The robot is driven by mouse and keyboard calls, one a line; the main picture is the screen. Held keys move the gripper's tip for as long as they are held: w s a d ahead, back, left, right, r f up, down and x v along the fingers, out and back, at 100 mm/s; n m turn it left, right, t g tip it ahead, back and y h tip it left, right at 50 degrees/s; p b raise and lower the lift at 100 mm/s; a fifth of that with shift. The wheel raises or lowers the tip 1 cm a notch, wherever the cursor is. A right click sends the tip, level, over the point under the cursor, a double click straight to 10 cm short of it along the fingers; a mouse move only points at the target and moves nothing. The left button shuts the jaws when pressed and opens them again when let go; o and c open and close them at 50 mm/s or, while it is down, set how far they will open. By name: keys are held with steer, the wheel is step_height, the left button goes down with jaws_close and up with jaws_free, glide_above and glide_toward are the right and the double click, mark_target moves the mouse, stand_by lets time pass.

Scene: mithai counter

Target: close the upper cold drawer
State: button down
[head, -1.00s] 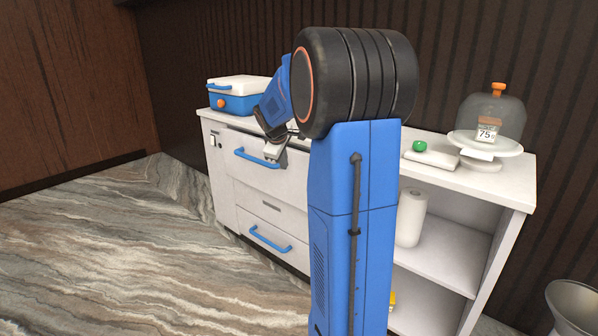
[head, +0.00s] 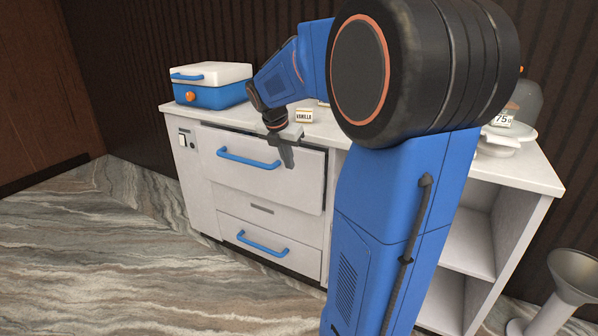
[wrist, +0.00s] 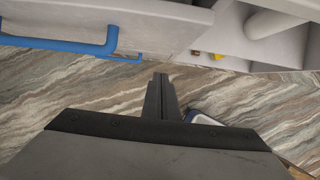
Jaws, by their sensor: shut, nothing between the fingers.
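The upper cold drawer (head: 225,178) is a white front with a blue bar handle (head: 248,160) in the head view. It stands slightly out from the cabinet, with a dark gap along its top and right edges. My gripper (head: 288,160) is shut and empty, pointing down in front of the right part of the drawer front, right of the handle. In the wrist view the shut fingers (wrist: 161,92) are over the floor, and the blue handle (wrist: 60,44) is at upper left. Whether the fingers touch the drawer front cannot be told.
The lower drawer (head: 232,229) below looks shut. A blue and white cool box (head: 210,92) and a vanilla label (head: 304,116) stand on the counter. Open shelves (head: 468,245) are at right, partly behind my arm. A metal funnel-shaped stand (head: 572,280) is at lower right. The floor at left is clear.

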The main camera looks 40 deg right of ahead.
mark_target(306, 168)
steer(key=x, duration=0.3)
steer(key=d+x, duration=0.1)
steer(key=x, duration=0.7)
steer(key=shift+w+d+r, duration=0.2)
steer(key=shift+d+r, duration=0.15)
steer(key=shift+r, duration=0.1)
steer(key=shift+w+d, duration=0.3)
steer(key=shift+d, duration=0.5)
steer(key=shift+d, duration=0.1)
steer(key=d, duration=0.1)
steer(key=w+d, duration=0.1)
steer(key=d, duration=0.2)
steer(key=shift+w, duration=0.3)
steer(key=shift+w+d+r, duration=0.1)
steer(key=shift+d+r, duration=0.05)
